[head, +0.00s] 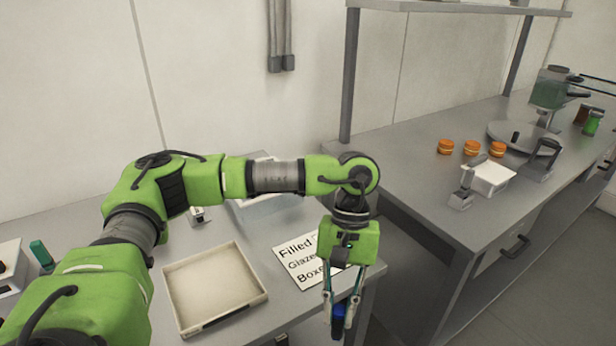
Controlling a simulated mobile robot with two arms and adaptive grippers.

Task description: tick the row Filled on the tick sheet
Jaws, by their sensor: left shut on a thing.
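The tick sheet (290,263) is a white sheet lying on the left bench near its right end. I can read "Filled" at the top, "Glaze" below it and "Boxe" at the bottom. My left gripper and arm hide the right part of the sheet, so I cannot see whether any row is ticked. My left gripper (341,310) points down beside the sheet's lower right, at the bench's edge in the picture. It is shut on a dark blue, pen-like thing (338,314). The lower end of that thing is hard to make out. My right gripper is not in view.
A shallow cream tray (262,300) lies left of the sheet. A green item (42,255) stands at the far left. The right bench (410,165) holds orange-brown rounds (471,147), a white box (490,177) and a grey round plate (520,134). A gap separates the benches.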

